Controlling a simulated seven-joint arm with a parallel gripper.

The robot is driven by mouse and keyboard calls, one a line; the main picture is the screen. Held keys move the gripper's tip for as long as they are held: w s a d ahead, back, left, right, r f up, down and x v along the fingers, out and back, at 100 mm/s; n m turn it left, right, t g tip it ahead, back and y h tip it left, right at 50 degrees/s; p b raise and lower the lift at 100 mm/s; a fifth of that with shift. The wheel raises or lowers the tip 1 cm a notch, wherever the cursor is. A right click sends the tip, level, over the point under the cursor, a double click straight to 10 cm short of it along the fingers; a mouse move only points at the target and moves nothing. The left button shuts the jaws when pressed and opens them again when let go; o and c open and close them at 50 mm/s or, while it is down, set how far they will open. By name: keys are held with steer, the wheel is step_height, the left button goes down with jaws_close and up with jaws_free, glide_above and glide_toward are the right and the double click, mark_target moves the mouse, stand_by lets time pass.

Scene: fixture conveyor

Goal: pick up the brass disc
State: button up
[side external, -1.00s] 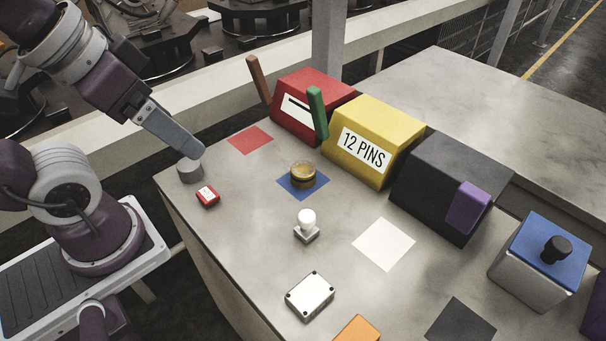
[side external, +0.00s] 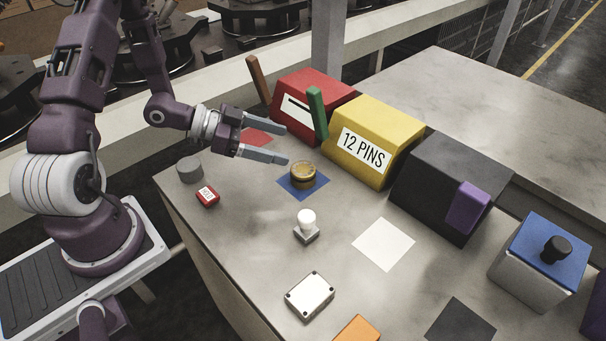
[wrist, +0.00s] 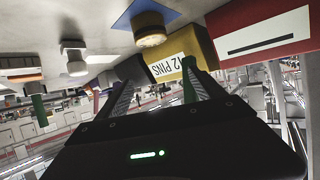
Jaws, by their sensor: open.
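The brass disc (side external: 303,174) is a thick, round, gold-brown piece lying on a blue square (side external: 291,190) on the grey table. It also shows near the top of the wrist view (wrist: 149,32), upside down in that picture. My gripper (side external: 287,144) is open and empty, its two fingers pointing right toward the disc from its left side. The nearer fingertip is just short of the disc and no contact shows. In the wrist view my gripper's fingers (wrist: 157,75) spread apart below the disc.
Behind the disc stand a red slotted box (side external: 308,97), a yellow box (side external: 371,142) marked "12 PINS" and a black box (side external: 449,186). A green handle (side external: 317,112) rises close by. A white-knobbed piece (side external: 307,224) and a small red block (side external: 208,196) lie nearer.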

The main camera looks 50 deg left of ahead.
glide_toward(297, 169)
steer(key=x, duration=0.5)
steer(key=shift+a+f, duration=0.1)
steer(key=shift+f, duration=0.35)
steer(key=x, duration=0.5)
steer(key=shift+r, duration=0.1)
jaws_close()
step_height(297, 169, up, 10)
